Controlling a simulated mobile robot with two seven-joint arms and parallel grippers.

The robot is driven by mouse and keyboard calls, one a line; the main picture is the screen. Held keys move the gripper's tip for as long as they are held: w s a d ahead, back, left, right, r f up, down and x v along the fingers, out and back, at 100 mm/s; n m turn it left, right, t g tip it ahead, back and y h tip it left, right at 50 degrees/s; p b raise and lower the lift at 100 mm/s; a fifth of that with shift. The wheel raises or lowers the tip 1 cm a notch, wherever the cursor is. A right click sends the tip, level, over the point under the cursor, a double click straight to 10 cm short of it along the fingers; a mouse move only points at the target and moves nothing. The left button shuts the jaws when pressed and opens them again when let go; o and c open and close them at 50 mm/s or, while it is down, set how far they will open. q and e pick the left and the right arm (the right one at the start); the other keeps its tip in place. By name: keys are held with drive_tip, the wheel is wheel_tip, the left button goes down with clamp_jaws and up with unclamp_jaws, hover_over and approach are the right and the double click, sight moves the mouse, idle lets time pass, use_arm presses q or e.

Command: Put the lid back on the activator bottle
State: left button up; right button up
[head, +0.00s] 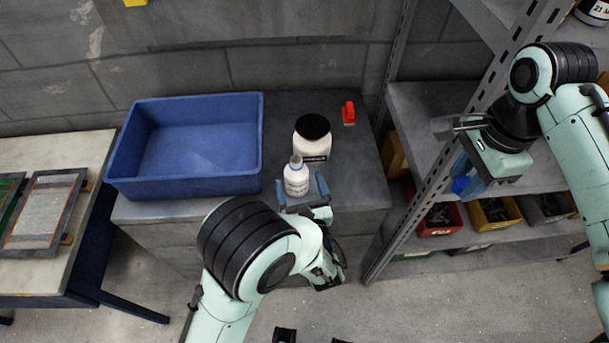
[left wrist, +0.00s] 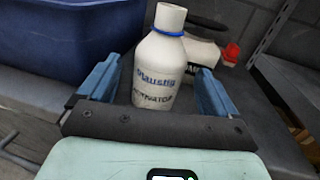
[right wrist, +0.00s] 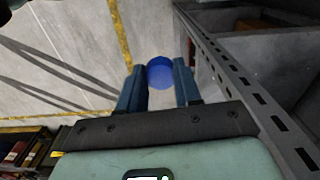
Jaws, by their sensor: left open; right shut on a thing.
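The activator bottle (head: 296,178) is white with a narrow, uncapped neck and stands upright on the grey bench top. In the left wrist view the bottle (left wrist: 158,70) shows its "activator" label and a thin blue ring around the neck. My left gripper (head: 301,188) is open, with its blue fingers on either side of the bottle; I cannot tell if they touch it. My right gripper (head: 464,180) is shut on the round blue lid (right wrist: 160,73), held up in front of the shelving at the right, apart from the bottle.
A white jar with a black lid (head: 312,137) stands just behind the bottle. A red object (head: 348,113) lies behind it to the right. A large blue bin (head: 185,187) takes up the bench's left. A metal shelf upright (head: 420,205) stands between the bench and my right arm.

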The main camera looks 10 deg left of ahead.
sight(300, 185)
use_arm(q)
drive_tip(key=x, duration=0.3)
drive_tip(key=shift+w+a, duration=0.15)
drive_tip(key=shift+w, duration=0.05)
use_arm(e)
drive_tip(key=shift+w+r, duration=0.2)
drive_tip(key=shift+r, duration=0.2)
drive_tip(key=shift+s, duration=0.1)
use_arm(q)
drive_tip(key=c, duration=1.2)
drive_tip(key=shift+r, duration=0.1)
